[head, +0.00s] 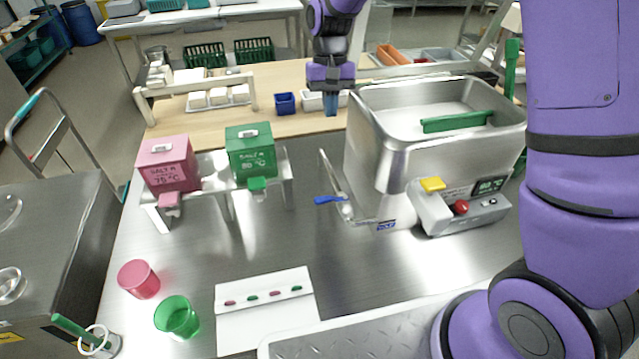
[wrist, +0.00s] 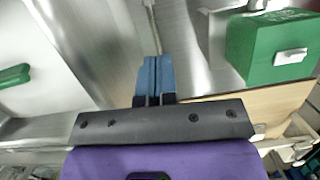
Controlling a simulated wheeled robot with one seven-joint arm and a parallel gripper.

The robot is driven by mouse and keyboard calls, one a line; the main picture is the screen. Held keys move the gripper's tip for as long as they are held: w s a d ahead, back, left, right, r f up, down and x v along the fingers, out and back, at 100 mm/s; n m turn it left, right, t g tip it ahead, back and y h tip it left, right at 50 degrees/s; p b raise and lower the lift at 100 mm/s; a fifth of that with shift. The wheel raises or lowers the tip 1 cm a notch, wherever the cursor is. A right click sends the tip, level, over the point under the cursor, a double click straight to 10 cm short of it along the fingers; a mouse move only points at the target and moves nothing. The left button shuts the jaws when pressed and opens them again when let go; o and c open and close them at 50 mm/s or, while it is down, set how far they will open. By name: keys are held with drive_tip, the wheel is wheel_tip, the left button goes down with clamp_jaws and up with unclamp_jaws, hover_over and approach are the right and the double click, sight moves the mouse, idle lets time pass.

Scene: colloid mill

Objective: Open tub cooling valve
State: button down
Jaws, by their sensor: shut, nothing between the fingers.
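The steel tub (head: 385,165) stands on the steel worktop, right of the middle in the head view. A valve with a blue lever (head: 328,199) sits low at the tub's left front corner, with a thin pipe (head: 333,172) running back from it. The lever points left, roughly across the pipe. My gripper (head: 331,112) points down behind the tub's back left corner, well behind the lever and apart from it. Its blue fingers are shut and empty, also in the wrist view (wrist: 155,62). The lever cannot be made out in the wrist view.
A control box (head: 460,212) is at the tub's front. Pink (head: 170,168) and green (head: 251,155) dispensers stand on a rack to the left. A small blue bin (head: 285,103) is left of my gripper.

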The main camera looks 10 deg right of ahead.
sight(323, 200)
drive_tip(key=w+a+f+g, duration=0.1)
drive_tip(key=w+a+f, duration=0.1)
drive_tip(key=f, duration=0.6)
drive_tip(key=shift+a+f, duration=0.35)
drive_tip(key=shift+a, duration=0.35)
drive_tip(key=s+f, duration=0.7)
drive_tip(key=f, duration=0.2)
drive_tip(key=shift+s, duration=0.3)
